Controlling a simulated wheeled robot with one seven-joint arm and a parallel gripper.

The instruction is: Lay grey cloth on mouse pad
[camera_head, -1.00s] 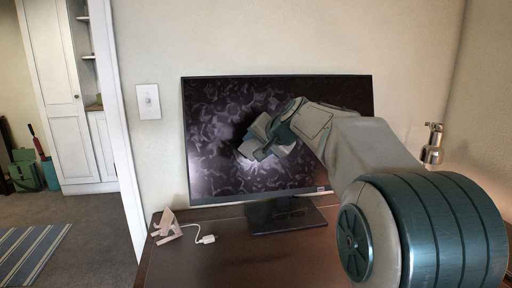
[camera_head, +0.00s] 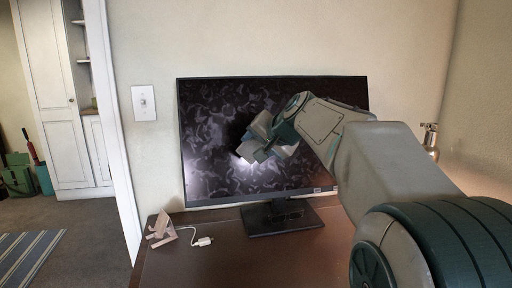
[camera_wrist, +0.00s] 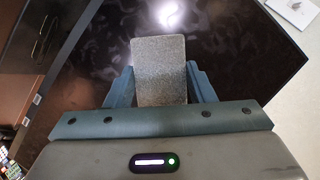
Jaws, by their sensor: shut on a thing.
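My gripper (camera_head: 256,146) is raised in front of the dark monitor in the head view. In the wrist view, its two blue-grey fingers (camera_wrist: 160,88) are shut on a flat, grey, speckled piece that looks like the grey cloth (camera_wrist: 158,58). The cloth sticks out past the fingertips, against the monitor's screen. In the head view the gripper's tip is small and the cloth is hard to tell apart from the fingers. I cannot make out the mouse pad in either view.
The monitor (camera_head: 215,130) stands on the brown desk (camera_head: 180,265), close behind my gripper. A small pinkish stand (camera_head: 160,232) and a white cable (camera_head: 203,241) lie at the desk's left. A metallic object (camera_head: 431,138) is at the right. The desk front is clear.

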